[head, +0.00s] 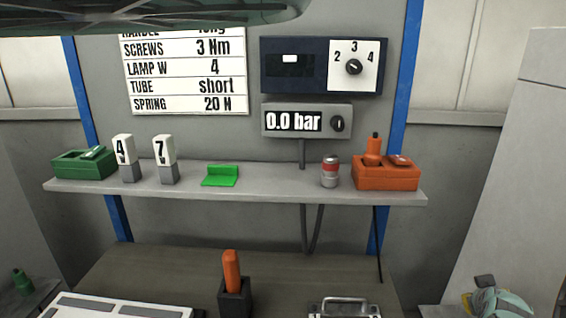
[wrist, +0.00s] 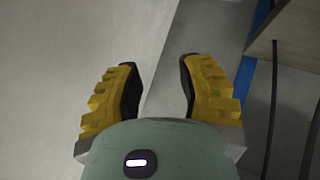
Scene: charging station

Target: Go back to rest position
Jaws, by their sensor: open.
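My gripper (wrist: 158,78) is open in the wrist view, with its two yellow, dark-padded fingers spread apart. Nothing is between them. Behind the fingers are pale grey surfaces, and no task object is near the tips. In the head view, a teal and yellow part that looks like my gripper shows at the lower right, cut off by the bottom edge. It is right of the workbench (head: 160,268) and apart from the things on the shelf (head: 275,193).
The shelf holds a green box (head: 83,164), two numbered blocks, a green bracket (head: 220,176), a red-grey can (head: 330,171) and an orange box (head: 386,174). An orange-handled tool (head: 231,272) stands in a dark holder on the bench. A blue post (wrist: 259,112) and cables are right of my fingers.

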